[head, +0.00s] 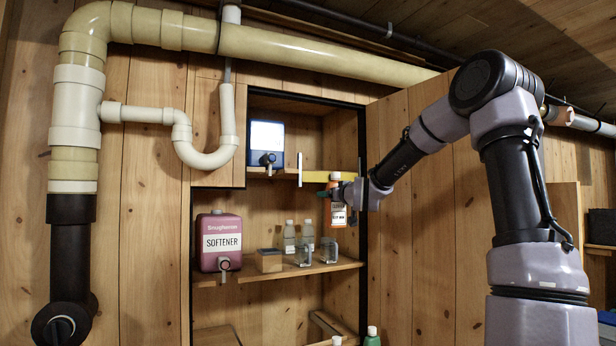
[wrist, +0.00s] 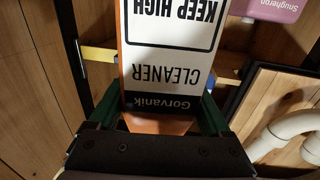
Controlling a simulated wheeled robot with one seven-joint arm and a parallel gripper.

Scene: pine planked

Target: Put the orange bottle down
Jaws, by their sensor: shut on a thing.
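The orange bottle (head: 339,215) has a white label and is held upright in front of the right side of the open cupboard in the head view. In the wrist view the orange bottle (wrist: 165,75) fills the middle, its label reading "Gorvanik CLEANER KEEP HIGH" upside down. My gripper (head: 340,194) is shut on the bottle near its upper part. In the wrist view green fingers of my gripper (wrist: 165,115) flank the bottle on both sides. The bottle's underside seems clear of any shelf, though its exact depth is hard to tell.
The cupboard's upper shelf (head: 272,173) bears a blue and white container (head: 266,142). The lower shelf (head: 330,266) bears a pink softener jug (head: 221,240), a small wooden box (head: 268,261) and several clear containers. Pale pipes (head: 300,52) run above and left. A green bottle (head: 372,337) stands lower down.

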